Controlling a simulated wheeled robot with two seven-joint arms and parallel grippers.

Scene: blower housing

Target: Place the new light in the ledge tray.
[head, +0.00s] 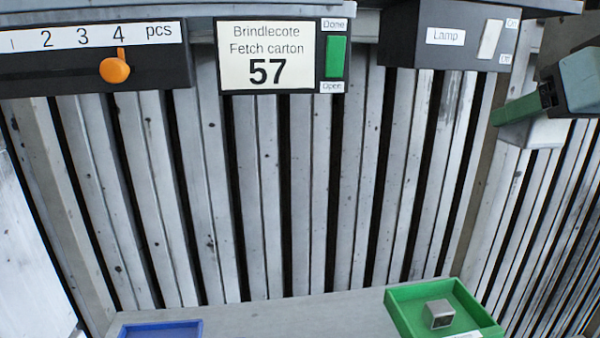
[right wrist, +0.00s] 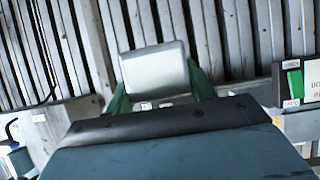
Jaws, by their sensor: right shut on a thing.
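My right gripper (head: 518,109), with green fingers, is at the right of the head view, below the lamp box. It is shut on a pale, box-shaped thing (head: 536,132), which I take to be the new light. In the right wrist view this light (right wrist: 154,68) sits between the green fingers of the right gripper (right wrist: 158,84). A green tray (head: 402,314) stands on a grey ledge (head: 290,318) at the lower right, with a small grey block (head: 439,314) in it. A label on its front is cut off, so I cannot tell whether it is the ledge tray. My left gripper is out of view.
A blue tray (head: 160,329) shows partly at the lower left of the ledge. Above hang a counter box with an orange knob (head: 114,70), a sign (head: 266,56) reading 57 with a green switch (head: 336,56), and a lamp box (head: 400,36). The ledge between the trays is bare.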

